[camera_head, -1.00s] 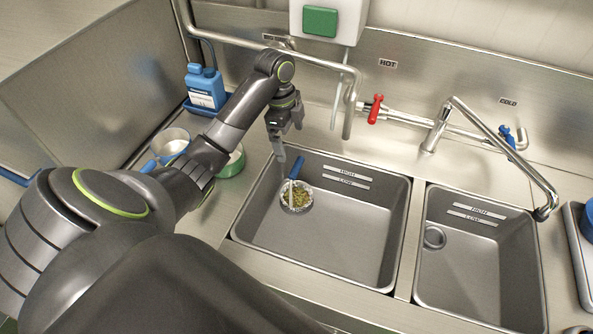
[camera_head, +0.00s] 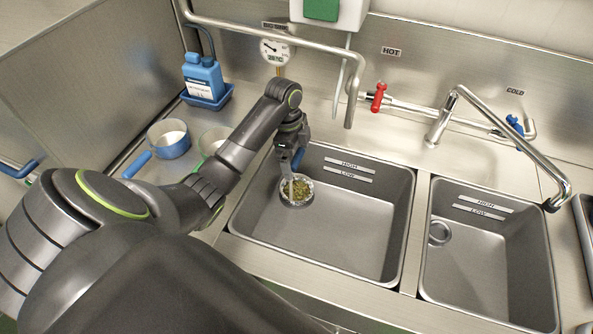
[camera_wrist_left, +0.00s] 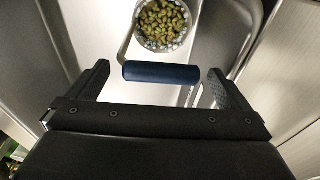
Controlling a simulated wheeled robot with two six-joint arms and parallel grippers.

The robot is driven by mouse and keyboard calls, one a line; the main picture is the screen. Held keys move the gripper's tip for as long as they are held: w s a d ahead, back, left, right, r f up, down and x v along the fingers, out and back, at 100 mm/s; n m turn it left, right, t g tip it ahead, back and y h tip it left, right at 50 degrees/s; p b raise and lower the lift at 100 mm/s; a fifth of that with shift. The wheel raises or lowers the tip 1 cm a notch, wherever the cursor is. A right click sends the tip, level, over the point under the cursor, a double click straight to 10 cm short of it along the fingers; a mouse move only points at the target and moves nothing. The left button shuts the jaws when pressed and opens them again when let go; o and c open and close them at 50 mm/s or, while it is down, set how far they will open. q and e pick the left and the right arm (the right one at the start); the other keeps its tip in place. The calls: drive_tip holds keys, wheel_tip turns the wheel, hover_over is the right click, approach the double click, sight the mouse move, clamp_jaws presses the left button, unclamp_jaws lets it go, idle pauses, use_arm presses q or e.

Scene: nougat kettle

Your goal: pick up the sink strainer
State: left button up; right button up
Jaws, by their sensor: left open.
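The sink strainer (camera_head: 297,192) is a round metal basket holding green bits, in the left sink basin (camera_head: 345,225) near its back left side. Its blue handle is mostly hidden by my gripper in the head view. My left gripper (camera_head: 288,168) points down at the handle. In the left wrist view, the strainer basket (camera_wrist_left: 163,24) is at the top, and its blue handle (camera_wrist_left: 160,72) lies crosswise between the two open fingers of my left gripper (camera_wrist_left: 159,76). There is a gap on each side. My right gripper is not in view.
A pipe (camera_head: 285,34) runs above the back of the counter. A red tap handle (camera_head: 378,97) and a curved spout (camera_head: 520,145) stand behind the basins. A blue bottle (camera_head: 203,76) and a blue-handled pot (camera_head: 168,139) are at left. The right basin (camera_head: 487,260) is empty.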

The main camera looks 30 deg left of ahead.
use_arm(q)
drive_tip(key=c, duration=1.1)
drive_tip(key=shift+r, duration=0.55)
drive_tip(key=shift+c, duration=1.2)
wheel_tip(320, 180, up, 4)
drive_tip(key=shift+w+f+b, duration=0.1)
drive_tip(key=shift+f+b, duration=0.15)
drive_tip(key=shift+b, duration=0.15)
wheel_tip(320, 180, up, 4)
drive_tip(key=p, duration=0.3)
drive_tip(key=shift+p, duration=0.3)
wheel_tip(320, 180, up, 6)
drive_tip(key=p, duration=0.7)
drive_tip(key=shift+r, duration=0.2)
